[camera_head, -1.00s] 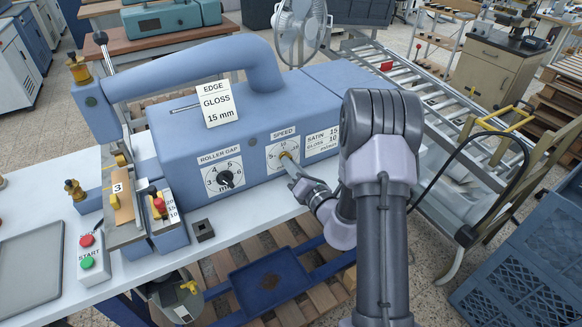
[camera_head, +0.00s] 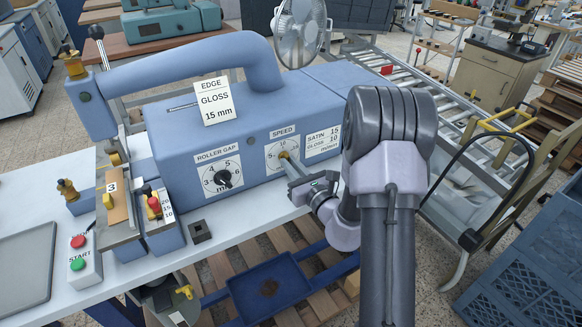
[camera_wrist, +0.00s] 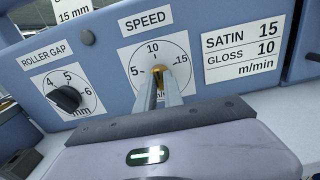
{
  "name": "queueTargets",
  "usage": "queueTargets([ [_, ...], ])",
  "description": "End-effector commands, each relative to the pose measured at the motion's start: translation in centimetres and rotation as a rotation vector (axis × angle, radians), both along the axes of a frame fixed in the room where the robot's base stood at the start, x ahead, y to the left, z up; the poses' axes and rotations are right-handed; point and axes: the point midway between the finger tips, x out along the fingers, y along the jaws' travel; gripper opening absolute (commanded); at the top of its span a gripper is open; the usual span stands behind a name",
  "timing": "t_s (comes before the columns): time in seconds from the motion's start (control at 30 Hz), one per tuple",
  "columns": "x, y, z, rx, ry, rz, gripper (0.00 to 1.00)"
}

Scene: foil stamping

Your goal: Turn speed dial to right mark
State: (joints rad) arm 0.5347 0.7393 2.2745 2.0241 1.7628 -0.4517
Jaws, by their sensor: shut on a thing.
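The speed dial's brass knob (camera_wrist: 158,70) sits at the centre of a white plate (camera_wrist: 180,51) marked 5, 10 and 15 under the word SPEED, on the blue machine's front. In the wrist view, my gripper (camera_wrist: 160,84) is shut on the knob, its two fingers reaching straight to it. The fingers hide the lower part of the dial, and I cannot tell where the knob points. In the head view the speed dial plate (camera_head: 272,155) also shows, with my gripper (camera_head: 288,160) at it from the lower right.
Left of it is the black roller gap knob (camera_head: 223,179). To the right, a label (camera_head: 322,139) reads SATIN 15, GLOSS 10 m/min. A card (camera_head: 214,104) on the machine reads EDGE GLOSS 15 mm. A button box (camera_head: 84,262) stands on the white table at left.

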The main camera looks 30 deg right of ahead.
Motion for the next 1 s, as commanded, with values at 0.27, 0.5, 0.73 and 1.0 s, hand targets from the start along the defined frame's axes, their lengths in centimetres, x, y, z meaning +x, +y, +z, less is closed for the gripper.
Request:
queueTargets([
  [0.27,-0.03,0.0,-0.04,-0.025,0.0,0.0,0.0],
  [0.5,-0.02,0.0,-0.04,-0.025,0.0,0.0,0.0],
  [0.73,-0.02,0.0,-0.03,-0.025,0.0,0.0,0.34],
  [1.0,-0.18,-0.02,-0.02,-0.025,0.0,0.0,0.34],
])
